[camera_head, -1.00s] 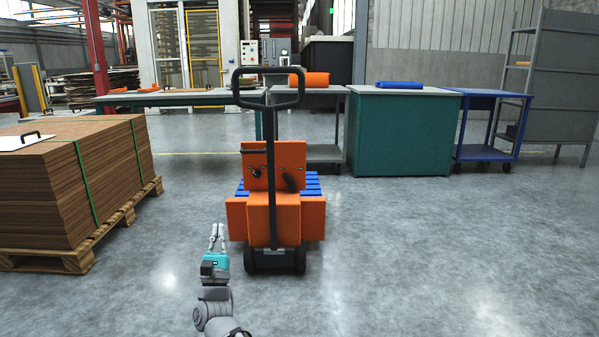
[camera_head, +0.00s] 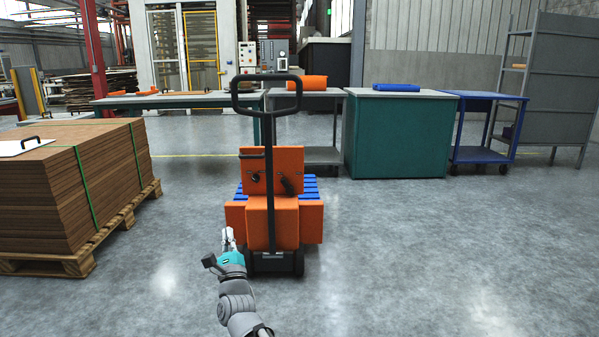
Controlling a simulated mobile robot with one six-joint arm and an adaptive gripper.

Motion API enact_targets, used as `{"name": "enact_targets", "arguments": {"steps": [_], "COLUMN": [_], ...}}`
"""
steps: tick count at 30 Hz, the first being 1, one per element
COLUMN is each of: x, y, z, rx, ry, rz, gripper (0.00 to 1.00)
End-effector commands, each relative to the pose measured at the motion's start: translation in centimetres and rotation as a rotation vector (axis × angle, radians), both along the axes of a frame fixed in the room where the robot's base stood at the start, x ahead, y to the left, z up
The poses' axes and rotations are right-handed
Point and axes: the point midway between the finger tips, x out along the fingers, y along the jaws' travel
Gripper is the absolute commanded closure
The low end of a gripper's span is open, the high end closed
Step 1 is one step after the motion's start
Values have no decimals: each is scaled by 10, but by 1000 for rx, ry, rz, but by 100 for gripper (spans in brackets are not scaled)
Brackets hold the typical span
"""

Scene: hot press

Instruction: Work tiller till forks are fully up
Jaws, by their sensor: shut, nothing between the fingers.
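The orange pallet truck (camera_head: 285,220) stands in the middle of the floor. Its dark tiller (camera_head: 269,170) rises upright in front of the orange body and ends in a black loop handle (camera_head: 266,112). The forks are hidden behind the body, so their height cannot be told. A blue slatted pallet (camera_head: 308,187) shows just behind the truck. My gripper (camera_head: 228,233) is low, at the left front of the truck and well below the loop handle. It is shut and empty, apart from the tiller; whether it touches the orange body is unclear.
A strapped stack of brown boards (camera_head: 60,190) on a wooden pallet (camera_head: 130,212) stands at left. A green cabinet (camera_head: 395,135), a blue cart (camera_head: 485,153) and a grey shelf (camera_head: 560,90) line the back. The floor at right is clear.

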Motion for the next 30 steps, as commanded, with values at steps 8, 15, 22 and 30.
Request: {"name": "enact_targets", "arguments": {"steps": [8,15,22,30], "x": [28,39,35,10], "y": [-31,-69,-114,-178], "z": [-15,-42,-69,-97], "rx": [-481,-908,-1316,-1761], "ry": [144,261,346,429], "rz": [-90,-111,-56,105], "gripper": [100,100,100,100]}}
